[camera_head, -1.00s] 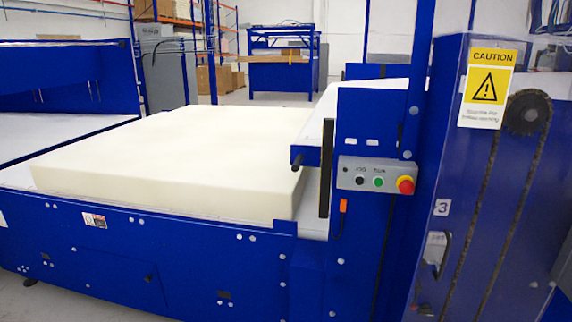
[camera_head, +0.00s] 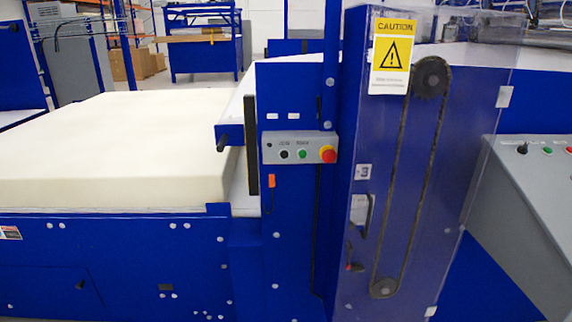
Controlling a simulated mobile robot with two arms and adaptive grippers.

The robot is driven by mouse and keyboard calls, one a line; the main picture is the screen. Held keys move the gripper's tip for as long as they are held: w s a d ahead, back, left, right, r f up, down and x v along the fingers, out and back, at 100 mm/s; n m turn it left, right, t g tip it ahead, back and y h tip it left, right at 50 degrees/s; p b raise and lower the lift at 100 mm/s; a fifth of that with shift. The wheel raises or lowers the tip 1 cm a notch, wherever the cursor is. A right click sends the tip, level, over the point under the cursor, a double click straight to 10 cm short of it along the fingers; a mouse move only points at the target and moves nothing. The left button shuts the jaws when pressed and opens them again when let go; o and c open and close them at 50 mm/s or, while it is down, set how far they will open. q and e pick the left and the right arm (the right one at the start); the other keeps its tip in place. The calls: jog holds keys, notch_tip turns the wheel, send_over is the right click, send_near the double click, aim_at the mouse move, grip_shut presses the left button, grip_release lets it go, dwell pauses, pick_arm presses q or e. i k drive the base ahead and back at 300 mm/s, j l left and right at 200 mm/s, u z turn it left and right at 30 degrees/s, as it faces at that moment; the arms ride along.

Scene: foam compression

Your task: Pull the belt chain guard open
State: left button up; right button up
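The belt chain guard (camera_head: 455,150) is a clear panel over the chain side of the blue machine, right of centre, and it appears shut. The belt chain (camera_head: 396,180) shows through it as a dark loop between an upper sprocket (camera_head: 430,77) and a lower sprocket (camera_head: 383,287). A dark handle (camera_head: 362,214) is at the guard's left side, below a small label with a 3. A yellow caution sign (camera_head: 391,56) is at the upper left of the guard. Neither of my grippers is in view.
A control box (camera_head: 298,148) with a red stop knob (camera_head: 328,155) is left of the guard. A large foam block (camera_head: 110,145) lies on the machine bed at left. A grey control console (camera_head: 535,200) stands close to the guard's right side.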

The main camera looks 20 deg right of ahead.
aim_at(393, 38)
jog(key=z, duration=1.3)
